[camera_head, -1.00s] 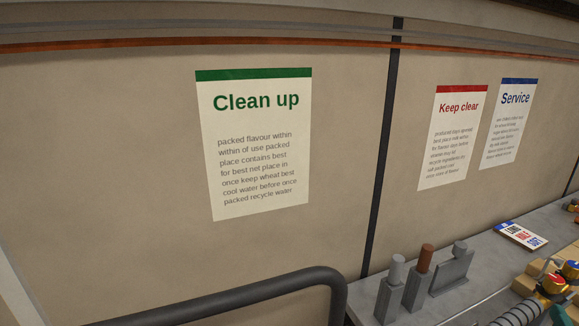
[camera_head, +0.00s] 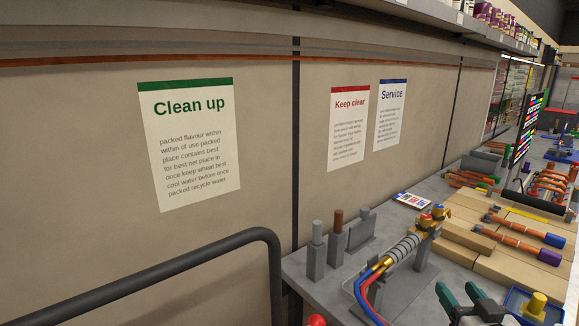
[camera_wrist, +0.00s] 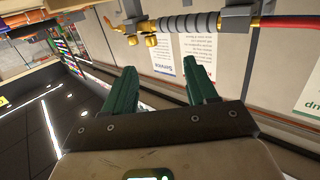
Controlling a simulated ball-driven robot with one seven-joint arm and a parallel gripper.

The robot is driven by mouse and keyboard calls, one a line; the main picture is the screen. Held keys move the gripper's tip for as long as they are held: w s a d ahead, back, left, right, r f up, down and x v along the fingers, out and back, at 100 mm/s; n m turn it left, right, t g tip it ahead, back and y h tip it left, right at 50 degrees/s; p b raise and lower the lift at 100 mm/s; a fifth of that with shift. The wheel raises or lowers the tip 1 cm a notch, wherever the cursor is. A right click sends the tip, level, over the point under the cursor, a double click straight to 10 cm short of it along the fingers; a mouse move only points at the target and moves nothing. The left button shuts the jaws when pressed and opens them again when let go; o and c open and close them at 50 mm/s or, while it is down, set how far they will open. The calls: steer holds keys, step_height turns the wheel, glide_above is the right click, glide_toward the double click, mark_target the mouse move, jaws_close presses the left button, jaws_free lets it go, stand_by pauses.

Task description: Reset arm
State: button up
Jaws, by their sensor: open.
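My gripper (camera_head: 461,296) shows at the lower right of the head view, its two green fingers pointing up beside the workbench. In the wrist view my gripper (camera_wrist: 163,82) has its fingers spread apart with nothing between them. A grey ribbed hose piece with brass fittings (camera_head: 404,247) is held in grey supports on the bench, with red and blue hoses (camera_head: 370,295) at its near end. In the wrist view the ribbed piece (camera_wrist: 188,23) lies across the top, beyond the fingertips and apart from them.
The grey workbench (camera_head: 330,290) carries grey holders (camera_head: 360,232), wooden blocks (camera_head: 465,238), orange-and-blue tools (camera_head: 530,238) and a blue tray with a yellow knob (camera_head: 536,305). A dark rail (camera_head: 150,270) runs at lower left. Posters hang on the wall.

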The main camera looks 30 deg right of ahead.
steer(key=w+a+f+n+g+y, duration=0.3)
steer(key=a+f+y, duration=0.4)
steer(key=a+f, duration=0.75)
steer(key=s+a+f+n+g+y, duration=0.1)
steer(key=s+a+f+g, duration=0.2)
steer(key=s+a, duration=0.1)
steer(key=s+a+f+n+g+y, duration=0.1)
steer(key=s+a+f+g, duration=0.2)
steer(key=s+a, duration=0.1)
steer(key=s+a+f+n+g+y, duration=0.1)
steer(key=s+a+f+g, duration=0.2)
steer(key=s+a, duration=0.1)
steer(key=shift+s+a+n+g, duration=0.15)
steer(key=shift+s+a+n, duration=0.05)
steer(key=shift+s, duration=0.25)
steer(key=shift+s+a+n+g, duration=0.15)
steer(key=shift+s+n, duration=0.05)
steer(key=shift+s, duration=0.2)
